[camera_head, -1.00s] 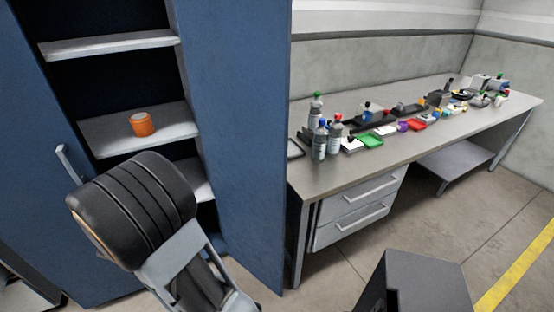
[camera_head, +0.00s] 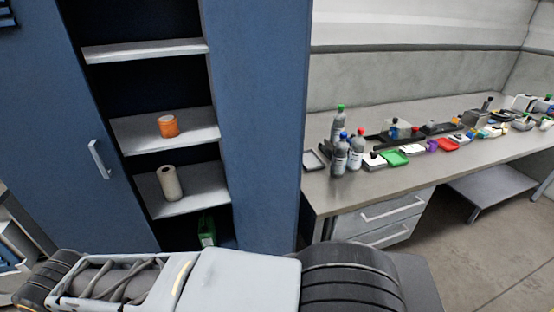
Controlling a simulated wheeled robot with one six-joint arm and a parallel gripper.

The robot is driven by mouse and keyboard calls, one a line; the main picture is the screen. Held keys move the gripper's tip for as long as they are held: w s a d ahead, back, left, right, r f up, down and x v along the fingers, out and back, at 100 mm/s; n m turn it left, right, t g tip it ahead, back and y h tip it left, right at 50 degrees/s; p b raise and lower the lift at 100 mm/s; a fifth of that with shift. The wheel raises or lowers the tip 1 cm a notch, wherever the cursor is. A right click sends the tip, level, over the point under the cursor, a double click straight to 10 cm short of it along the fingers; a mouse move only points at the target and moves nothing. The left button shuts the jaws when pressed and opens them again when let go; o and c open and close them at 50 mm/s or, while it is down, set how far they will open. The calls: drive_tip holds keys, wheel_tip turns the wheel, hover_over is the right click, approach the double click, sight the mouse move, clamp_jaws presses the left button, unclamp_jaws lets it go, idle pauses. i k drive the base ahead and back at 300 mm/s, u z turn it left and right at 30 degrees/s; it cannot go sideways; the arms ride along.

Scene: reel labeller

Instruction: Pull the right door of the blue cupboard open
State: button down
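The blue cupboard stands at the left, and its shelves (camera_head: 170,131) show through the opening. The left door (camera_head: 45,110) appears shut and has a pale upright handle (camera_head: 100,160). A broad blue panel (camera_head: 262,120) at the right of the opening appears to be the right door, swung outward with its inner face showing. No handle shows on it. My arm lies across the bottom of the view, below the cupboard. My gripper is out of view, so I cannot see whether it touches anything.
The shelves hold an orange pot (camera_head: 168,126), a pale roll (camera_head: 170,182) and a green item (camera_head: 207,230). A grey workbench (camera_head: 330,200) with bottles, small trays and drawers (camera_head: 380,222) stands right beside the blue panel. Open floor (camera_head: 455,250) shows at the lower right.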

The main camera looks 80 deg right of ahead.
sight(260, 50)
drive_tip(key=u, duration=0.35)
drive_tip(key=k, duration=1.1)
drive_tip(key=z, duration=1.6)
drive_tip(key=i, duration=0.5)
drive_tip(key=u, duration=0.05)
